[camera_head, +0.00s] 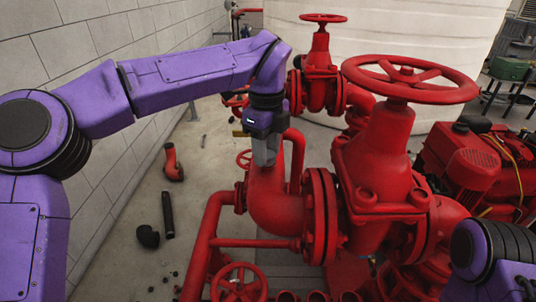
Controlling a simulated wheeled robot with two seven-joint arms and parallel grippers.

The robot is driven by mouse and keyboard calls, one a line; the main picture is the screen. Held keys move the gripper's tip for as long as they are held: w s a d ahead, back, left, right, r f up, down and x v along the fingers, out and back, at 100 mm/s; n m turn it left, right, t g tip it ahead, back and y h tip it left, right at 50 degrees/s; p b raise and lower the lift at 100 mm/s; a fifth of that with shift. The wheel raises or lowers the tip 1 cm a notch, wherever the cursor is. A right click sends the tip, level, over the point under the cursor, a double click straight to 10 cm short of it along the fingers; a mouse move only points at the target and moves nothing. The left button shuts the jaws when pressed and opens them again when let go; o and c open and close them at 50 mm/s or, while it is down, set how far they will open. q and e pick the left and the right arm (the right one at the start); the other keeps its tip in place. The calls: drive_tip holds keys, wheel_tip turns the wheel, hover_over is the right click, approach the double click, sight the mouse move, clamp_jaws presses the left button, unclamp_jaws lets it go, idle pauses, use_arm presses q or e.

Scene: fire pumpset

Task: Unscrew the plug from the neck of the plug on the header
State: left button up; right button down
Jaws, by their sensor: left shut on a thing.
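The red header (275,200) is a thick pipe elbow left of the large gate valve. My left arm reaches across from the left, and my left gripper (264,158) points down onto the top of the header. Its grey fingers are shut on the plug at the neck there. The plug and the neck are hidden by the fingers, so I cannot tell how far the plug is screwed in. My right arm shows only in part at the lower right; its gripper is out of view.
A big red gate valve with a handwheel (410,78) stands right of my left gripper, and a smaller valve (320,62) stands behind. A thin red pipe (298,160) rises close by. Loose black pipe pieces (168,214) lie on the floor by the block wall.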

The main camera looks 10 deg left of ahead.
use_arm(q)
drive_tip(key=shift+f+n+b, duration=0.2)
drive_tip(key=shift+n+b, duration=0.55)
drive_tip(key=shift+n, duration=0.15)
drive_tip(key=shift+r+n, duration=0.1)
drive_tip(key=shift+n, duration=0.2)
drive_tip(key=shift+r, duration=0.15)
drive_tip(key=n+b, duration=0.1)
drive_tip(key=b, duration=0.1)
drive_tip(key=n+b, duration=0.1)
drive_tip(key=n, duration=0.1)
drive_tip(key=shift+f+b, duration=0.3)
drive_tip(key=shift+b, duration=0.1)
drive_tip(key=shift+r+n+b, duration=0.1)
drive_tip(key=shift+n+b, duration=0.2)
drive_tip(key=shift+n, duration=0.3)
drive_tip(key=shift+r+n, duration=0.2)
drive_tip(key=shift+n, duration=0.1)
